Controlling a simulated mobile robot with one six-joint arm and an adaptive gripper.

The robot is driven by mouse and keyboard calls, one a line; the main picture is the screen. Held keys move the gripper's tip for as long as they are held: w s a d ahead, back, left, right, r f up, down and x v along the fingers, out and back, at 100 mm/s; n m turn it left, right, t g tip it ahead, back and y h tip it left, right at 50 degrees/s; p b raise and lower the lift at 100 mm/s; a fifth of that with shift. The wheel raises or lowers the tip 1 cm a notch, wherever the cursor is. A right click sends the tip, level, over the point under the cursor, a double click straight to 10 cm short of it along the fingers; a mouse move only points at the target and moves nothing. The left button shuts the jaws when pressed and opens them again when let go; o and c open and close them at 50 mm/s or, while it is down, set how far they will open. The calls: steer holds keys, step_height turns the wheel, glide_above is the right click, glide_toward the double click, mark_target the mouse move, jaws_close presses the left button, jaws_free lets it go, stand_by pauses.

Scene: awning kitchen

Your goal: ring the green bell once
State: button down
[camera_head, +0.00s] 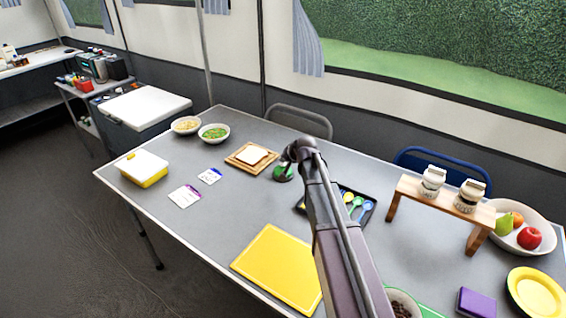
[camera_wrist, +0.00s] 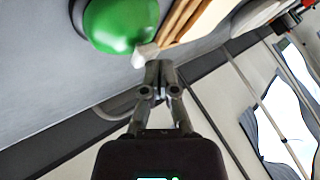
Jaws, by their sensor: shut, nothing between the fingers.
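The green bell (camera_head: 283,175) stands on the grey table, right of the wooden board with bread. My arm's end covers part of it in the head view. In the wrist view the bell's green dome (camera_wrist: 122,22) fills the upper left on a dark base. My gripper (camera_wrist: 155,68) is shut and empty, its tips close beside the dome. A small pale block (camera_wrist: 145,55) shows between the tips and the dome; I cannot tell what it belongs to. I cannot tell whether the tips touch the bell.
The bread board (camera_head: 250,165) is left of the bell. A black tray with coloured spoons (camera_head: 355,203) lies to its right, partly behind my arm. A yellow board (camera_head: 278,265) lies in front. Two chairs stand behind the table.

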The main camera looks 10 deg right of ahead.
mark_target(283, 164)
steer(key=shift+r+p, duration=0.45)
steer(key=shift+r, duration=0.15)
steer(key=shift+r, duration=0.1)
steer(key=shift+r+p, duration=2.4)
steer(key=shift+p, duration=0.1)
steer(key=s+r+n+g+h+p, duration=0.1)
steer(key=s+g+p, duration=0.3)
steer(key=s, duration=1.2)
steer(key=s+r+n+g+h+p, duration=0.2)
steer(key=s+p, duration=0.4)
steer(key=s, duration=0.9)
steer(key=r+n+g, duration=0.1)
steer(key=g, duration=0.1)
steer(key=shift+s+r+n+g, duration=0.25)
steer(key=shift+s+n+g, duration=0.05)
steer(key=shift+s+n, duration=0.1)
